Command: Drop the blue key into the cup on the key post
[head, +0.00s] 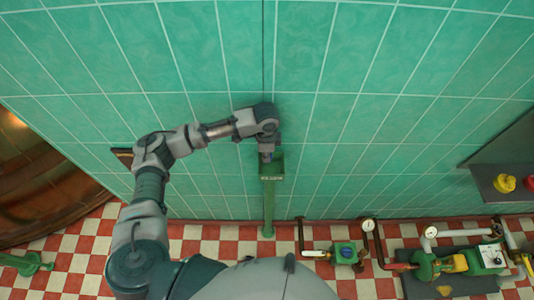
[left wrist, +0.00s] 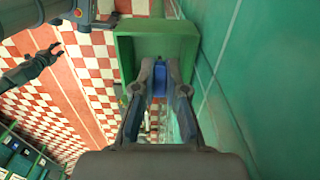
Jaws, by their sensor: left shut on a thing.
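The green key post (head: 268,208) stands against the tiled wall in the head view, with a green box-shaped cup (head: 272,167) at its top. My left gripper (head: 267,156) is at the cup, pointing down. In the left wrist view, the left gripper (left wrist: 160,66) is shut on the blue key (left wrist: 160,80), which shows between its fingers. The open cup (left wrist: 126,52) lies just beyond the fingertips, which overlap its near edge in the picture. I cannot tell how high the key is above it. My right gripper (left wrist: 56,50) is small in the left wrist view; its fingers look spread and empty.
The green tiled wall (head: 350,60) is close behind the post. A large copper kettle (head: 35,185) stands at the left. Pipes with gauges and a green pump (head: 345,252) run along the right floor. A grey shelf (head: 485,172) with yellow and red knobs is far right.

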